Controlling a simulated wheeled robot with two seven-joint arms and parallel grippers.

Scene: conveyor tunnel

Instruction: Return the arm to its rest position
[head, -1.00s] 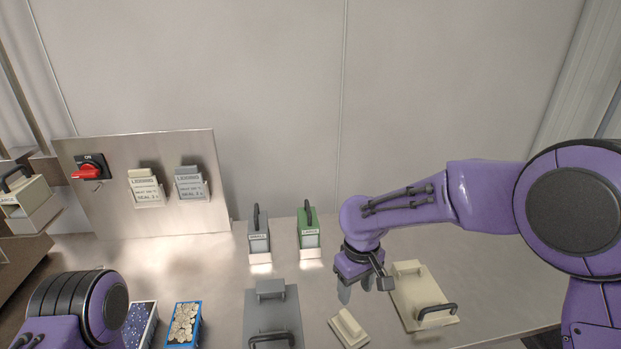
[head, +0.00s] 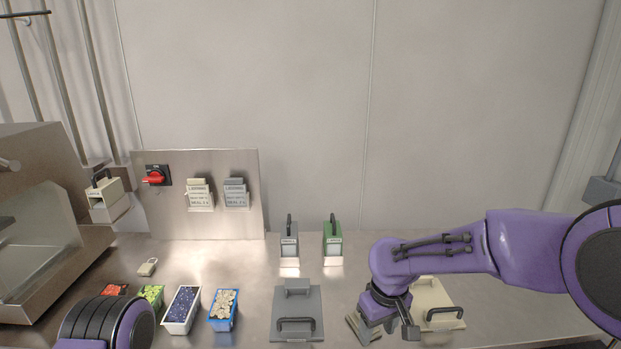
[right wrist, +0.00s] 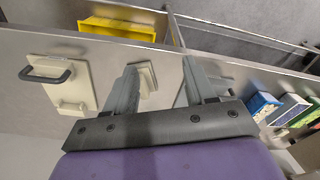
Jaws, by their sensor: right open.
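My right arm comes in from the right in the head view. Its purple wrist hangs over the bench, and my right gripper (head: 372,327) points down in front of a small cream handled block and the cream plate. In the right wrist view the two grey fingers of the gripper (right wrist: 160,85) stand apart with nothing between them. The small cream block (right wrist: 147,78) shows beyond the fingers, on the bench, apart from them. My left arm shows only as a purple and black link at the lower left; its gripper is out of frame.
A cream plate with a black handle (head: 440,314) lies right of my gripper, a grey plate (head: 298,325) left of it. Grey (head: 289,243) and green (head: 333,243) handled units stand behind. Food bins, including a blue one (head: 223,324), are at left. A yellow tray (right wrist: 118,28) shows in the wrist view.

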